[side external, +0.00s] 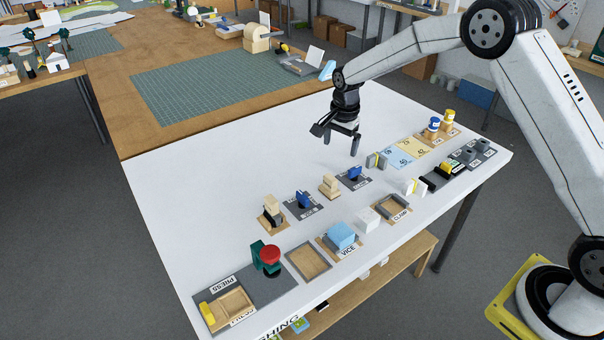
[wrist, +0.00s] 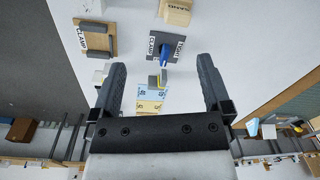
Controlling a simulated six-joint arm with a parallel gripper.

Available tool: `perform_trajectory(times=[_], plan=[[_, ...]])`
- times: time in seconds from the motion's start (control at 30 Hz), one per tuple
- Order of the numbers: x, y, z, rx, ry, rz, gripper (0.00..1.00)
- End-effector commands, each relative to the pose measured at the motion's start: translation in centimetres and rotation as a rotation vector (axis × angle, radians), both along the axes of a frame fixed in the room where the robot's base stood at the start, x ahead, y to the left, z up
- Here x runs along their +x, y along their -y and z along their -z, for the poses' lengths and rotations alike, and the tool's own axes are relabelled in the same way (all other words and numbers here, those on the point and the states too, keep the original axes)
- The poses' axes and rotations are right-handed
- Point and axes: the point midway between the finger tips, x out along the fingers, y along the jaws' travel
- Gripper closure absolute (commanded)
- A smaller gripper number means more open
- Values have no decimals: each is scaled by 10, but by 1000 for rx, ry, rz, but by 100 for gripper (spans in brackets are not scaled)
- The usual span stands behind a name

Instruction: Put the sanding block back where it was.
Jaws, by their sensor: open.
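My gripper (side external: 341,146) is open and empty above the white table, behind the row of stations; its fingers also show in the wrist view (wrist: 162,68). A stepped wooden piece (side external: 329,186) stands on the table left of my gripper. In the wrist view, a wooden piece at the top edge (wrist: 176,14), partly cut off, has a label that seems to read SAND. Farther left, a block with a wooden top and dark lower part (side external: 271,211) stands on a tan pad. I cannot tell for sure which of these is the sanding block.
A grey and yellow piece (side external: 377,160) stands right of my gripper. A red-topped press (side external: 269,257) is at front left. The table's back left is clear.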

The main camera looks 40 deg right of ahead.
Motion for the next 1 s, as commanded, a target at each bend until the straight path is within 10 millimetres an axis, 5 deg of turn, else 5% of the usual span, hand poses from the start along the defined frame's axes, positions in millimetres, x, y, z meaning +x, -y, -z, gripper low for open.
perform_trajectory(times=[0.5,1.0], plan=[[-115,-23,-40,-58,87,-607,1],[-244,-36,-43,-152,150,-1144,1]])
